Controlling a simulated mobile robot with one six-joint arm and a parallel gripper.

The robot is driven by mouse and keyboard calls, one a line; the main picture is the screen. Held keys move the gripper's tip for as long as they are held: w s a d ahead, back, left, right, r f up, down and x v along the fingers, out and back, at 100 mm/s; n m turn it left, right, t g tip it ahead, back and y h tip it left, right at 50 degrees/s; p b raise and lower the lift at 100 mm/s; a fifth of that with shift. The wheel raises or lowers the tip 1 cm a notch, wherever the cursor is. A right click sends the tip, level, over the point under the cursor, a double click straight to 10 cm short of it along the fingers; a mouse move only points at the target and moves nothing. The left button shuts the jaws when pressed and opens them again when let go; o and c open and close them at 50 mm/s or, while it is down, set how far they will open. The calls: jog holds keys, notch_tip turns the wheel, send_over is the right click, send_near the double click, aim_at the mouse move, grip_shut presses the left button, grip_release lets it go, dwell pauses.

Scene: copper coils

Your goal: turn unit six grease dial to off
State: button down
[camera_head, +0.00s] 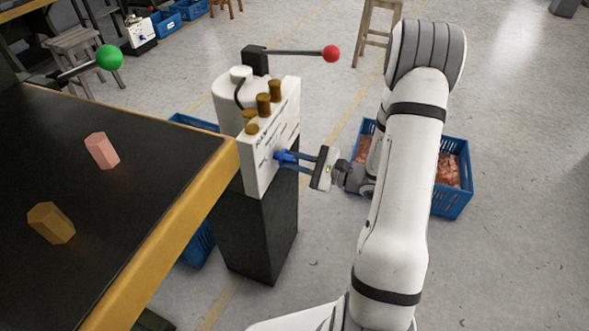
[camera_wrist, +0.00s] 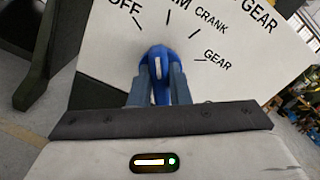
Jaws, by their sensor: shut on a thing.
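The blue dial (camera_wrist: 158,68) is on a white panel (camera_head: 262,147) of the machine beside the table. In the wrist view, labels around it read OFF at upper left, one ending in M, CRANK, and GEAR at right, each with a tick line. A white mark on the dial stands roughly upright in the picture, between the OFF side and the label ending in M; its exact setting is hard to tell. My gripper (camera_head: 287,160) reaches the panel from the right, its blue fingers shut on the dial, one on each side. No unit number is readable.
The machine stands on a black pedestal (camera_head: 256,235) and has brass caps (camera_head: 263,103) and a lever with a red ball (camera_head: 331,54). A yellow-edged dark table (camera_head: 110,235) adjoins at left. A blue crate (camera_head: 452,205) of copper pieces sits on the floor behind my arm.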

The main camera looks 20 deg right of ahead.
jog(key=n+b, duration=0.3)
jog(key=shift+d+f+b, duration=0.1)
jog(key=shift+f+b, duration=0.2)
jog(key=shift+r+n+b, duration=0.15)
jog(key=shift+n+b, duration=0.65)
jog(key=shift+b, duration=0.1)
jog(key=shift+r, duration=0.1)
jog(key=c, duration=1.4)
grip_release()
jog(key=shift+o, duration=0.2)
jog(key=v, duration=0.7)
jog(key=shift+s+d+p, duration=0.25)
jog(key=shift+d+p, duration=0.05)
jog(key=shift+p, duration=0.15)
